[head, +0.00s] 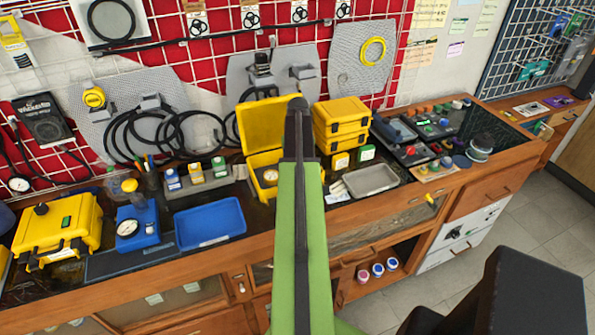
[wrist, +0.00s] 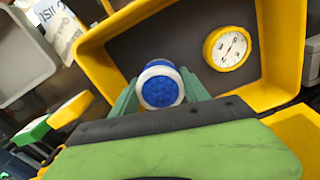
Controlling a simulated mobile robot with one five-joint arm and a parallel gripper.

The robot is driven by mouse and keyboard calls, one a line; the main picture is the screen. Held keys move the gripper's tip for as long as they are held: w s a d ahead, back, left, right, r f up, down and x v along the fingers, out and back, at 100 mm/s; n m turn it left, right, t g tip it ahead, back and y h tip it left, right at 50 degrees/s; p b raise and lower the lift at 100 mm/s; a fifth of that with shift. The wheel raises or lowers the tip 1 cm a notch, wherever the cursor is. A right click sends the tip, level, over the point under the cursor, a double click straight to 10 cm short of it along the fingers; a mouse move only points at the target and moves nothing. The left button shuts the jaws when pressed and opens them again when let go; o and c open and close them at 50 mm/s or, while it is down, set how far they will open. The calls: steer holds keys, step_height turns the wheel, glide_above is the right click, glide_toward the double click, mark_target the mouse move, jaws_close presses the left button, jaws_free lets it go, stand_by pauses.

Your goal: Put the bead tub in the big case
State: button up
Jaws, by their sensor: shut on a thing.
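The bead tub (wrist: 161,87) is a small white-rimmed round tub with blue beads in its top. My gripper (wrist: 160,92) has its green fingers shut around it, one on each side. In the wrist view the tub is in front of the open yellow case (wrist: 105,72), which has a dark inside. I cannot tell whether the tub is above the case floor or touching it. In the head view the open case (head: 257,123) stands on the bench with its lid up. My arm partly covers it there and hides the gripper and tub.
A round yellow gauge (wrist: 228,48) is inside the open case. Stacked closed yellow cases (head: 341,125) and a grey tray (head: 371,181) are to its right. A blue tray (head: 209,222) and a closed yellow case (head: 57,230) are to the left. Several small tubs (head: 377,270) sit on a lower shelf.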

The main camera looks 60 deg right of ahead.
steer(key=shift+r, duration=0.15)
steer(key=shift+f, duration=0.2)
steer(key=o, duration=1.4)
steer(key=shift+o, duration=0.2)
step_height(320, 180, up, 12)
steer(key=p, duration=1.2)
steer(key=shift+r, duration=0.2)
